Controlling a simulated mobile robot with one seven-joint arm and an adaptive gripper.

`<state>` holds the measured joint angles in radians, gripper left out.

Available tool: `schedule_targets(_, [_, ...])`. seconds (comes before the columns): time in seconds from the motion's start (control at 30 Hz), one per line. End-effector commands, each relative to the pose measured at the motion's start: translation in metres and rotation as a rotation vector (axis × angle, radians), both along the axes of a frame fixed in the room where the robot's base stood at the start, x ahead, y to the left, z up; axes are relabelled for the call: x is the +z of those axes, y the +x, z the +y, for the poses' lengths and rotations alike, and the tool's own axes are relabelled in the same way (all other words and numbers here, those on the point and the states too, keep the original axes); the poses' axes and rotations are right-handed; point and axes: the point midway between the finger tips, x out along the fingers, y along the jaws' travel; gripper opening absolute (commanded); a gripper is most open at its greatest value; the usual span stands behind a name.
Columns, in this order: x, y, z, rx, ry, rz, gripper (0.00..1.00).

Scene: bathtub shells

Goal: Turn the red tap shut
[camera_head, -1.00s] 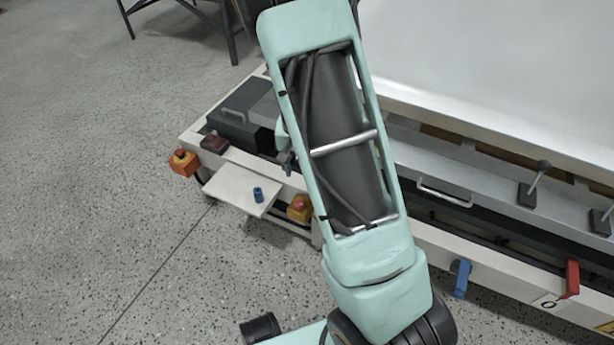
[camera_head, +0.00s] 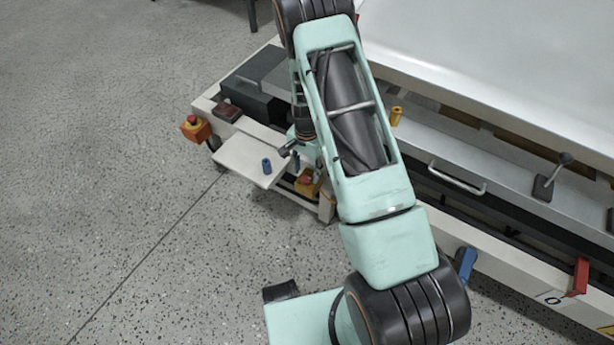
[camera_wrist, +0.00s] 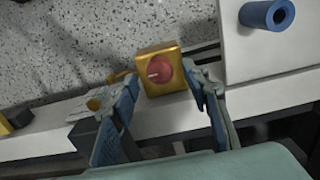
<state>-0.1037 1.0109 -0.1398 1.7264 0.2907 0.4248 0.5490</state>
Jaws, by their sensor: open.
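The red tap (camera_head: 579,277) is a red lever handle on the front face of the long white bench, at the far right of the head view, beside a label with a ring mark. It is not in the wrist view. My gripper (camera_wrist: 162,88) is open and empty, with its two fingers apart in the wrist view. A yellow box with a red button (camera_wrist: 160,72) shows between and beyond the fingers. In the head view my gripper (camera_head: 290,150) is far left of the red tap, near a small white shelf, partly hidden by my arm.
A blue lever (camera_head: 466,262) sits left of the red tap, partly behind my arm. The white shelf (camera_head: 240,160) holds a blue cylinder (camera_head: 266,166). Another button box (camera_head: 195,128) is at the bench's left end. Open speckled floor lies in front.

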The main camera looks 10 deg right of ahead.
Motion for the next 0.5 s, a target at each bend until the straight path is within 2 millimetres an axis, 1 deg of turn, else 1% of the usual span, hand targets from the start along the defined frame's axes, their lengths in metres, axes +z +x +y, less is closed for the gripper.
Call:
schedule_targets(0.03, [-0.009, 0.000, 0.000, 0.000, 0.000, 0.001, 0.43])
schedule_targets(0.17, [-0.019, 0.000, 0.000, 0.000, 0.000, 0.000, 0.43])
schedule_targets(0.5, [-0.022, 0.000, 0.000, 0.000, 0.000, -0.001, 0.43])
